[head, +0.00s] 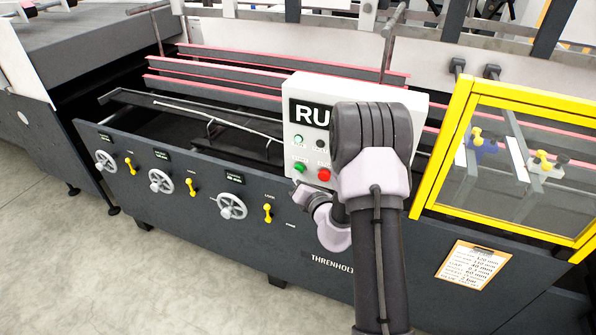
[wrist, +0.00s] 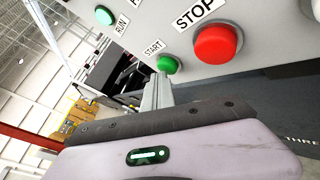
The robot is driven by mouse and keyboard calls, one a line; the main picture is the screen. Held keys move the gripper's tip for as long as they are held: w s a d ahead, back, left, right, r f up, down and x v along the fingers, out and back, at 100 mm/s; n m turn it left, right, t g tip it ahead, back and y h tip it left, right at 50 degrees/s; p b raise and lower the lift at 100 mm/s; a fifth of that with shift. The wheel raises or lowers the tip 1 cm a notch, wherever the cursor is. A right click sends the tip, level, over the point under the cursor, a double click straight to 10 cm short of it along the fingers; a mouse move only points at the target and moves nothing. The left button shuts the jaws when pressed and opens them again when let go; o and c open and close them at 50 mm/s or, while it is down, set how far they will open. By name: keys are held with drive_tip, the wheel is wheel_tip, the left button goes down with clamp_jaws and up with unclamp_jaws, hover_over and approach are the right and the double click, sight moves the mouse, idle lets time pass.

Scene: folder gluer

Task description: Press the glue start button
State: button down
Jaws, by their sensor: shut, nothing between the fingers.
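The green START button (wrist: 167,64) is on the light grey control panel (wrist: 265,60), beside the larger red STOP button (wrist: 218,43). My gripper (wrist: 160,80) is shut and empty. Its fingertips are right at the lower edge of the green button in the wrist view; I cannot tell whether they touch it. The head view does not clearly show the fingertips.
A pale green RUN lamp (wrist: 104,15) is above the START button. A yellow-framed clear guard (head: 462,140) stands right of the panel. Handwheels (head: 232,206) and yellow levers (head: 267,213) line the machine's front to the left. The floor (head: 60,250) in front is clear.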

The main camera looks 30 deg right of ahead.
drive_tip(key=shift+s+a, duration=0.5)
drive_tip(key=shift+a, duration=0.15)
drive_tip(key=shift+a, duration=0.1)
drive_tip(key=s+a+b, duration=0.1)
drive_tip(key=s+a, duration=0.2)
drive_tip(key=shift+a, duration=0.35)
idle(0.4)
